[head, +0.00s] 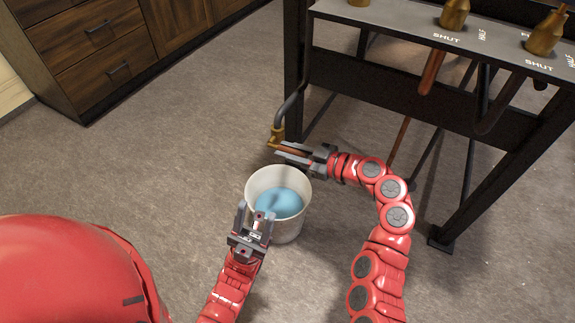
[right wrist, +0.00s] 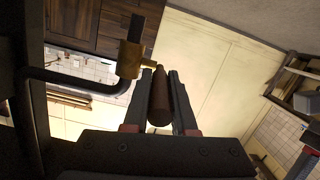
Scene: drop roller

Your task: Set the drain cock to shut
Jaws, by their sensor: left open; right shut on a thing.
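The brass drain cock (head: 277,134) sits at the end of a dark bent pipe by the bench's left leg. It also shows in the right wrist view (right wrist: 130,60), with its reddish-brown lever (right wrist: 160,95) sticking out. My right gripper (head: 279,151) is shut on that lever, one finger on each side. In the head view the fingers hide most of the lever. My left gripper (head: 256,215) is open and empty, at the near side of the white bucket (head: 298,226). Any marking on the drain cock cannot be made out.
The bucket holds blue liquid (head: 278,203) and stands on the floor below the cock. A dark metal bench (head: 385,17) at the upper right carries brass valves (head: 454,14) beside SHUT and HALF labels. A wooden cabinet (head: 85,45) stands upper left.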

